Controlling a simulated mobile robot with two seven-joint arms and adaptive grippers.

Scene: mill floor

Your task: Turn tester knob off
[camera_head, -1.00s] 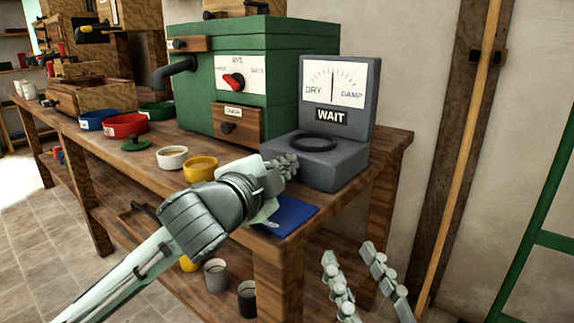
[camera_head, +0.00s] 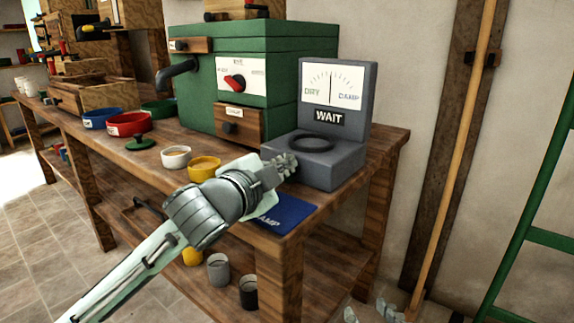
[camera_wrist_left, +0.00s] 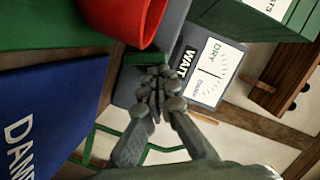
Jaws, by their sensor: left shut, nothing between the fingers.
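The grey tester (camera_head: 317,165) stands on the right end of the bench; its upright panel reads WAIT below a DRY/DAMP dial (camera_head: 332,84), needle near the middle. A dark ring lies on its base. I cannot make out a knob on the tester. My left gripper (camera_head: 288,166) is shut and empty at the tester's front left edge; I cannot tell whether it touches. In the left wrist view its closed fingers (camera_wrist_left: 158,82) overlap the tester, beside a small green part (camera_wrist_left: 146,58). My right gripper (camera_head: 369,313) shows only its spread fingertips at the bottom edge.
A blue DAMP mat (camera_head: 288,213) lies at the bench's front edge. A red object (camera_wrist_left: 125,18) is close by in the left wrist view. A green machine (camera_head: 270,60) with a red knob (camera_head: 235,82) stands behind left.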

